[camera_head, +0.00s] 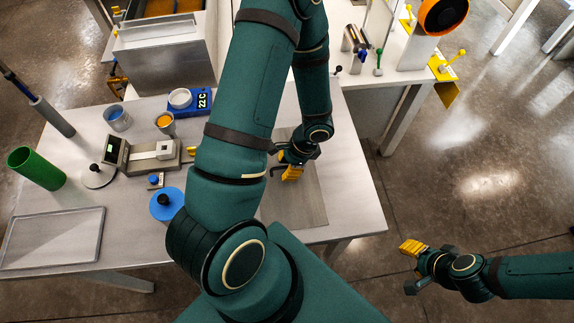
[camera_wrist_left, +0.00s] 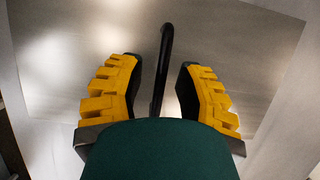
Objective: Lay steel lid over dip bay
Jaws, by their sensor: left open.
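A flat steel lid (camera_head: 312,208) lies on the table's right part, partly hidden by my left arm. In the left wrist view the lid (camera_wrist_left: 235,65) fills most of the picture, and its black bar handle (camera_wrist_left: 162,70) stands between the yellow-padded fingers. My left gripper (camera_head: 286,167) is open over the lid, with gaps on both sides of the handle in the wrist view (camera_wrist_left: 158,95). My right gripper (camera_head: 411,268) is open and empty, out over the floor right of the table. A steel tank with orange contents (camera_head: 146,8), possibly the dip bay, is at the top left.
A blue scale (camera_head: 203,103), cups, a grey device (camera_head: 152,157), a green cylinder (camera_head: 37,170), a blue disc (camera_head: 167,204) and a shallow steel tray (camera_head: 52,238) occupy the table's left half. A white bench (camera_head: 400,70) with small tools stands at the back right.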

